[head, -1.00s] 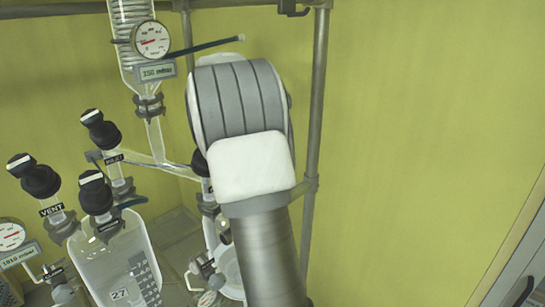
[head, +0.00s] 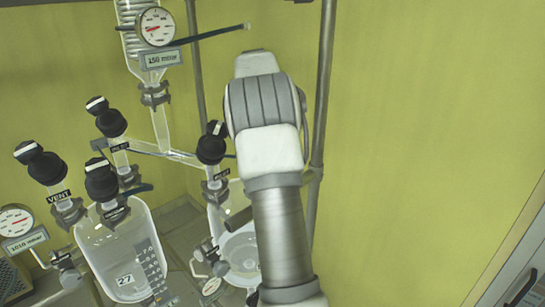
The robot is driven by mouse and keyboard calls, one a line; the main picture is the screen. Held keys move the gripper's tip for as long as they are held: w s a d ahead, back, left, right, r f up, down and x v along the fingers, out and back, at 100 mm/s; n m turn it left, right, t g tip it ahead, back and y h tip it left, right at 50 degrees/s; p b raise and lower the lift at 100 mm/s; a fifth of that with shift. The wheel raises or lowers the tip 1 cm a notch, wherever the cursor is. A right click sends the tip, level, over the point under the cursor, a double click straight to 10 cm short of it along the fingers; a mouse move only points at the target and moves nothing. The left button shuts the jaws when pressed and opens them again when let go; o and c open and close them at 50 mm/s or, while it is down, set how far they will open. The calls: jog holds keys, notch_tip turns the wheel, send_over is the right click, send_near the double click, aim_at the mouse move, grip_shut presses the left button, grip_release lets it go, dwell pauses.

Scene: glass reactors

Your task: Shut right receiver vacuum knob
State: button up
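The right glass receiver (head: 238,245) stands low in the middle of the head view, its right part hidden behind my arm. A black knob (head: 212,143) with a white mark stands above it on a glass neck; its small label is too blurred to read. I cannot tell whether this is the vacuum knob or whether another knob is hidden behind my arm. My arm rises from the bottom and bends at a grey and white joint just right of this knob. My gripper is not visible, so its hold cannot be seen.
The left receiver (head: 125,255), marked 27, has several black knobs around it, including a vent knob (head: 40,162). One gauge (head: 155,27) reads 150 mbar; another gauge (head: 15,222) is at left. A metal post (head: 322,100) stands right of my arm. A yellow wall fills the right.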

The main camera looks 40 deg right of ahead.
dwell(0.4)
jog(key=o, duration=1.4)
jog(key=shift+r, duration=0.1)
